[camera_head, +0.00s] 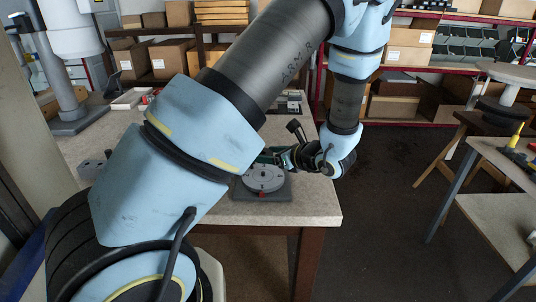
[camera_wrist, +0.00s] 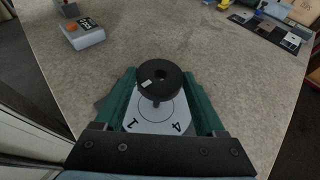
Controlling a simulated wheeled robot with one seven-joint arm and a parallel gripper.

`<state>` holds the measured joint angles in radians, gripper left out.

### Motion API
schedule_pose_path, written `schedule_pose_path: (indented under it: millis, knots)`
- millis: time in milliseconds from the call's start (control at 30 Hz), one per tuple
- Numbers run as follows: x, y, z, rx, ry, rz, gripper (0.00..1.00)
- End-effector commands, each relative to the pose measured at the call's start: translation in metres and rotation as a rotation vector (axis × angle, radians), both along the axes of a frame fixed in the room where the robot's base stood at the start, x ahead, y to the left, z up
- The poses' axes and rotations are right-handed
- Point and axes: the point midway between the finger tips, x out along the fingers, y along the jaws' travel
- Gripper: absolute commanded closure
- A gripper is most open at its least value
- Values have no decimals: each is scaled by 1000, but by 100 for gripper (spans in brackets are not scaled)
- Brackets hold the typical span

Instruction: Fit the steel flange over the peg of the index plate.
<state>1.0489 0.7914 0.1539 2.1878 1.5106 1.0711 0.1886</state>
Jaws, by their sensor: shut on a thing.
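The steel flange (camera_wrist: 160,79) is a dark round ring with a centre hole and a small pale label. My gripper (camera_wrist: 159,84) is shut on it, one green finger on each side. The index plate (camera_wrist: 158,125) is a pale disc marked 1 and 4, below the flange and between the fingers. Its thin peg (camera_wrist: 156,103) shows at the flange's near edge, outside the centre hole in this view. In the head view, the index plate (camera_head: 265,180) sits on a dark square base near the table's front edge, with my gripper (camera_head: 272,156) over its far side. The flange cannot be made out there.
A grey box with an orange button (camera_wrist: 84,33) stands on the table (camera_wrist: 225,75) at the far left of the wrist view. A dark mat with small items (camera_wrist: 265,30) lies at the far right. Much of the tabletop between is clear. My arm hides part of the table.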

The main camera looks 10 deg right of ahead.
Motion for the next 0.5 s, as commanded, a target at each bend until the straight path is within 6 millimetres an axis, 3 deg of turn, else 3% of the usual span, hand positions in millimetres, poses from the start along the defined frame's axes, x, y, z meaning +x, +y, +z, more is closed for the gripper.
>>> schedule_pose_path:
  millis: [500]
  knots:
    - [0, 0, -43, 0, -1, -1, 100]
